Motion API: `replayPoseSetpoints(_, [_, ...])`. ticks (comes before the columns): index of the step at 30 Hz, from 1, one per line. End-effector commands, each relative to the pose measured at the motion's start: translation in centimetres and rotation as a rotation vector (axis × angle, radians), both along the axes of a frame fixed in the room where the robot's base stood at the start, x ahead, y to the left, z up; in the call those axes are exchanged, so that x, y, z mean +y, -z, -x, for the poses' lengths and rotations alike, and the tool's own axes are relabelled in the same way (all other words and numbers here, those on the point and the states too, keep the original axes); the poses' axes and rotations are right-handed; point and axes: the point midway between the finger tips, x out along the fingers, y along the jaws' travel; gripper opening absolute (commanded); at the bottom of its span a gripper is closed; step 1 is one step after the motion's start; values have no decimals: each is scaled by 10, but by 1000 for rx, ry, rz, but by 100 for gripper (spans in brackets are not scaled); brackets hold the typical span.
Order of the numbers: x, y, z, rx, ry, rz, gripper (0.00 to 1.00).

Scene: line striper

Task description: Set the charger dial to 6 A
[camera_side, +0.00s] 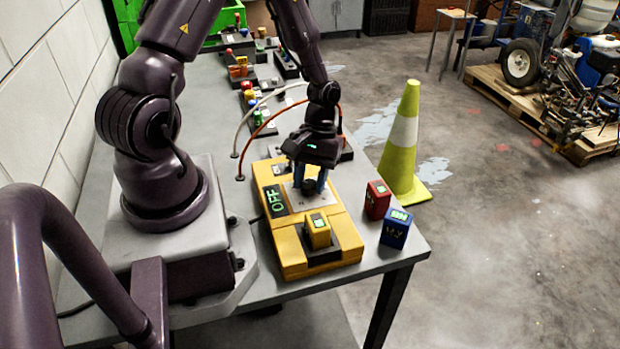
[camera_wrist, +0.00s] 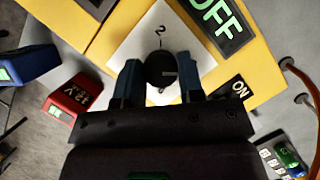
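The yellow charger (camera_side: 290,255) lies on the grey table, with a green-lit OFF display (camera_side: 276,200) on its left side. The OFF display also shows in the wrist view (camera_wrist: 217,22). The black round dial (camera_wrist: 161,69) sits on a white plate (camera_wrist: 125,50) with a "2" mark above it; other marks are mostly hidden by my gripper. My gripper (camera_wrist: 160,75) is over the dial with one blue-grey finger on each side. The fingers stand apart around the dial; I cannot tell whether they touch it. In the side view my gripper (camera_side: 310,185) points down at the plate.
A yellow block (camera_side: 318,232) sits in a black socket on the charger's near end. A red battery (camera_side: 377,200) and a blue battery (camera_side: 396,229) stand right of the charger. A green-yellow cone (camera_side: 403,150) stands beyond the table edge. Cables arc behind my gripper.

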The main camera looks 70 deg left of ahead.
Motion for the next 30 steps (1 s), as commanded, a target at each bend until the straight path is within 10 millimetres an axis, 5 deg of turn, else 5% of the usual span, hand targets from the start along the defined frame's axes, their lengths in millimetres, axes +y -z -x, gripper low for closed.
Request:
replayPoseSetpoints(14, [0,-1,-1,2,108,-1,12])
replayPoseSetpoints(30, [-2,-1,-2,2,588,-3,12])
